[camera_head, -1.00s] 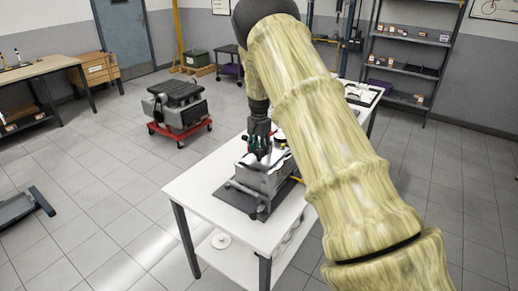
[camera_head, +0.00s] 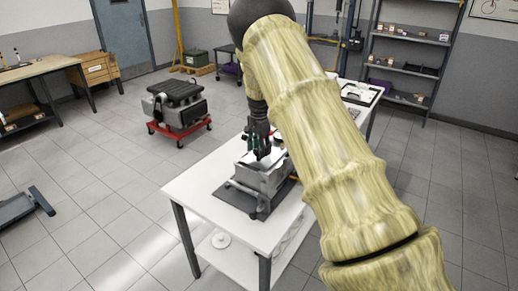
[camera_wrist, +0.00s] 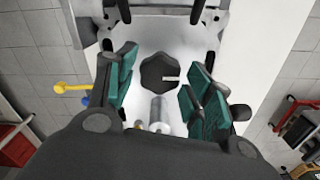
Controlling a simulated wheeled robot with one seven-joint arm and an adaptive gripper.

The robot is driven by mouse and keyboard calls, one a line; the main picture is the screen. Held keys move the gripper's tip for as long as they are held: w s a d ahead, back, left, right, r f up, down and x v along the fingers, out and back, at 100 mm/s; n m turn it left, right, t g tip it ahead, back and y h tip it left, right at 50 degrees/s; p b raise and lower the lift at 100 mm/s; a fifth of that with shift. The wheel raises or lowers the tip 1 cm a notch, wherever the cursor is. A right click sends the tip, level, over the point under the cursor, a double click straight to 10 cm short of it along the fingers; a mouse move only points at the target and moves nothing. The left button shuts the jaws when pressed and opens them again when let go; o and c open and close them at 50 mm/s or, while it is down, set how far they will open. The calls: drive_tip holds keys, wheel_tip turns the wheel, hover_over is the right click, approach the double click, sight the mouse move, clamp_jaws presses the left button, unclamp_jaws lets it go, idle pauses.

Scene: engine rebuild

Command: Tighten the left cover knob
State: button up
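A black lobed knob (camera_wrist: 160,73) with a pale mark on its right side sits on the light metal cover (camera_wrist: 150,42) in the wrist view. My gripper (camera_wrist: 160,85) is open, with its green-padded fingers to the left and right of the knob. A gap shows between the knob and each finger. In the head view my gripper (camera_head: 259,150) points down over the grey engine part (camera_head: 262,180) on the white table; the knob cannot be made out there.
The engine part rests on a dark mat (camera_head: 233,200) on the white table (camera_head: 200,185). A yellow-handled dipstick (camera_wrist: 70,87) sticks out left of the gripper in the wrist view.

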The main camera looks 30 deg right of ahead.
drive_tip(key=shift+r, duration=0.1)
wheel_tip(320, 180, up, 12)
idle(0.8)
idle(0.4)
